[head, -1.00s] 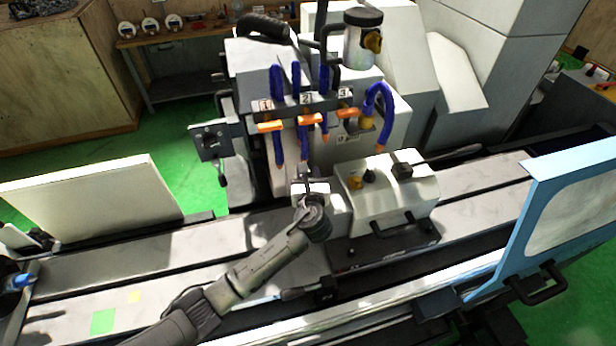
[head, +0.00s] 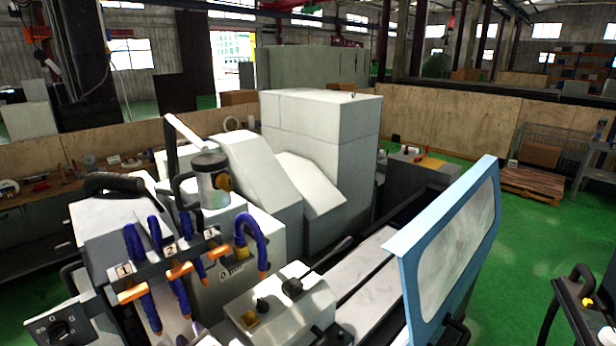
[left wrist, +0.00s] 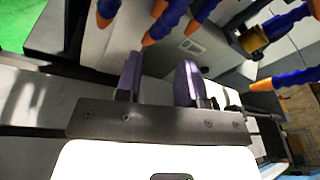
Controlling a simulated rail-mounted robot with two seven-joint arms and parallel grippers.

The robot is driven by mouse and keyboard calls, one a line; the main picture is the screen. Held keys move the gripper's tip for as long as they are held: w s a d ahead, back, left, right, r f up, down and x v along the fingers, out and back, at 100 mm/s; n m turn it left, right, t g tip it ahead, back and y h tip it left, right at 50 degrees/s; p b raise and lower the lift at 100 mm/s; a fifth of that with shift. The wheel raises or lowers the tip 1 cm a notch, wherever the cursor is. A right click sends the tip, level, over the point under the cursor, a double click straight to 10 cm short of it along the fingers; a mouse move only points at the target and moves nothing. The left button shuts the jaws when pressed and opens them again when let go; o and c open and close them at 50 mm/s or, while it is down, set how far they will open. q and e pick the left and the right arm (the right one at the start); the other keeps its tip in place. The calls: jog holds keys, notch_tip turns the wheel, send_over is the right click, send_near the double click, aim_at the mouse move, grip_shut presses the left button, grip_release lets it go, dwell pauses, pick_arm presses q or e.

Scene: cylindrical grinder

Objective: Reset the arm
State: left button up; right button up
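My left gripper (left wrist: 160,78) shows in the left wrist view with its two purple-grey fingers spread apart. Nothing is between them. Beyond the fingers are a light machine surface and blue hoses with orange nozzles (left wrist: 262,84). In the head view I cannot make out the left gripper. The cylindrical grinder (head: 250,185) fills the lower left of that view, with its numbered blue hoses (head: 135,243). My right gripper is in neither view.
A grey-white unit with knobs (head: 285,312) sits on the machine bed. A blue-framed guard with a window (head: 440,240) stands at the right. A switch box (head: 62,328) is at the lower left. Green floor (head: 520,250) lies open on the right, before a pallet (head: 537,183).

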pick_arm(q)
jog(key=s+d+r+n+g+h, duration=0.1)
jog(key=s+d+r+n+h, duration=0.25)
jog(key=n, duration=0.65)
jog(key=s+d+r+n+g+h, duration=0.1)
jog(key=s+d+r+n+h, duration=0.3)
jog(key=n, duration=0.6)
jog(key=s+f+g+h+p, duration=0.1)
jog(key=s+f, duration=0.4)
jog(key=s, duration=0.6)
jog(key=s+f+n+g+p, duration=0.1)
jog(key=s+f+g, duration=0.3)
jog(key=s, duration=0.8)
jog(key=s+f+n+g+h+p, duration=0.1)
jog(key=s+f+g+p, duration=0.1)
jog(key=s+f, duration=0.5)
jog(key=s+p, duration=0.1)
jog(key=s, duration=0.3)
jog(key=shift+s+a+f+g+h, duration=0.15)
jog(key=shift+s+f+g+h, duration=0.15)
jog(key=shift+f+h, duration=0.05)
